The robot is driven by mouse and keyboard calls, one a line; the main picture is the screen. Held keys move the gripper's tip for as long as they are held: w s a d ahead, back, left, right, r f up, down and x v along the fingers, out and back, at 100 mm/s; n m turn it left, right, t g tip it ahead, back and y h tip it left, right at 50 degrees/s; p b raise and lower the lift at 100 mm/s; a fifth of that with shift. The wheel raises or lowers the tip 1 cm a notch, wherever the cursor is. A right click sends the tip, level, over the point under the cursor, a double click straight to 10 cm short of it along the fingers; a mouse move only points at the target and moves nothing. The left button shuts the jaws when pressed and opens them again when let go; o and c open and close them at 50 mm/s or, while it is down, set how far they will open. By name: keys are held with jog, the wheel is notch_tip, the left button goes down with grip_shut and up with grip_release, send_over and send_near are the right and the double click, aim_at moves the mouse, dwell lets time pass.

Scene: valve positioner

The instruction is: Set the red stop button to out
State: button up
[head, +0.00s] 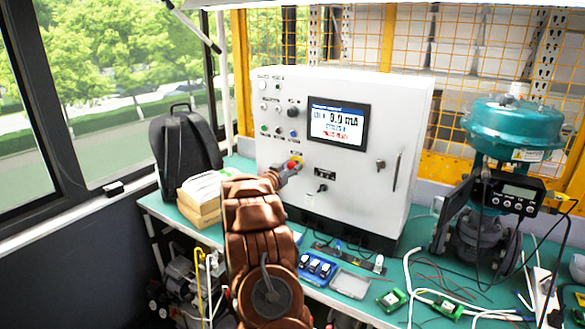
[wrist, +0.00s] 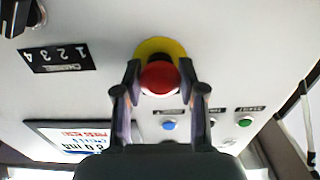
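The red stop button (wrist: 160,77) sits on a yellow collar (wrist: 160,47) on the white cabinet front, in the upper middle of the wrist view. In the head view the button (head: 292,165) shows at the tip of my gripper (head: 287,171), below the screen. My gripper (wrist: 160,72) has one dark finger on each side of the button, and both fingertips appear to touch its edges. The cabinet (head: 345,185) stands on the green bench. Whether the button is in or out cannot be told.
The cabinet screen (head: 338,122) is lit and seems to read 0.0 mA. Blue (wrist: 169,125) and green (wrist: 245,123) buttons and a black selector knob (wrist: 18,17) are nearby. A backpack (head: 184,145) and teal valve actuator (head: 515,125) flank the cabinet.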

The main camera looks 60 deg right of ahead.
jog(key=o, duration=0.5)
jog(key=shift+c, duration=0.2)
jog(key=shift+a, duration=0.1)
jog(key=a, duration=1.2)
jog(key=shift+s, duration=0.3)
jog(key=shift+w, duration=0.1)
